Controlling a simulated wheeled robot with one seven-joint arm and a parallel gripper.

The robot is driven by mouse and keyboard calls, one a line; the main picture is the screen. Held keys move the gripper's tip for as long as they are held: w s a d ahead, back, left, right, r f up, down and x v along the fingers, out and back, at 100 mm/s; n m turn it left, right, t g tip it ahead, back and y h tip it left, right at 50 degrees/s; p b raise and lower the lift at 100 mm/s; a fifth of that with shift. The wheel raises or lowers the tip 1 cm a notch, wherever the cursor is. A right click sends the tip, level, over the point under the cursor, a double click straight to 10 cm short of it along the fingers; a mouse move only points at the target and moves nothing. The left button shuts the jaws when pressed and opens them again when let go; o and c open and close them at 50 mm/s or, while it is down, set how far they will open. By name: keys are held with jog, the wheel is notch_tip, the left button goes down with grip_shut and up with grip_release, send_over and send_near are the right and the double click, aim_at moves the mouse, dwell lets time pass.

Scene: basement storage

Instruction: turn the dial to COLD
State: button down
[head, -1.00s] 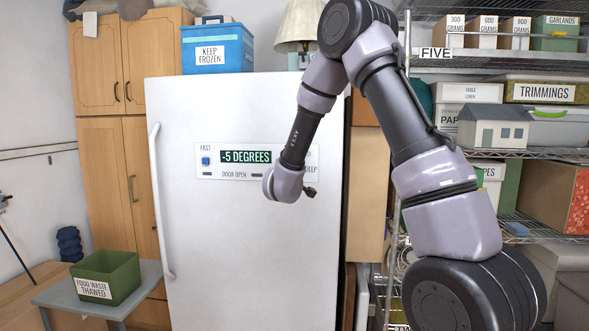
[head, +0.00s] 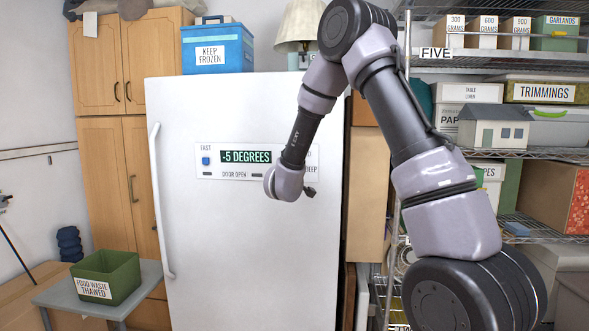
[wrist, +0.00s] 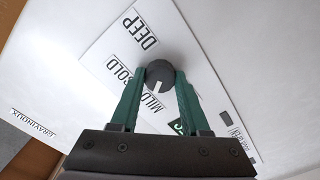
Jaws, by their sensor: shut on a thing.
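The round dark dial (wrist: 161,72) is on the white control panel of the freezer (head: 240,240). In the wrist view the green fingers of my gripper (wrist: 160,76) are on either side of the dial and shut on it. The dial's white pointer mark faces down in the picture, toward the MILD label (wrist: 153,104). The COLD label (wrist: 121,72) is to the left, its first letter partly covered by a finger. The DEEP label (wrist: 139,28) is at upper left. In the head view my wrist hides the dial.
The panel (head: 232,176) has a green -5 DEGREES display (head: 246,157) and a blue button (head: 206,161) under FAST. The freezer handle (head: 160,200) is at left. A green bin (head: 107,274) stands on a small table; loaded shelves (head: 545,155) are at right.

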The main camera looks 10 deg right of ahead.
jog(key=m, duration=1.3)
dwell(0.6)
jog(key=shift+c, duration=1.9)
grip_release()
jog(key=v, duration=1)
jog(key=shift+s, duration=0.4)
jog(key=shift+a, duration=0.1)
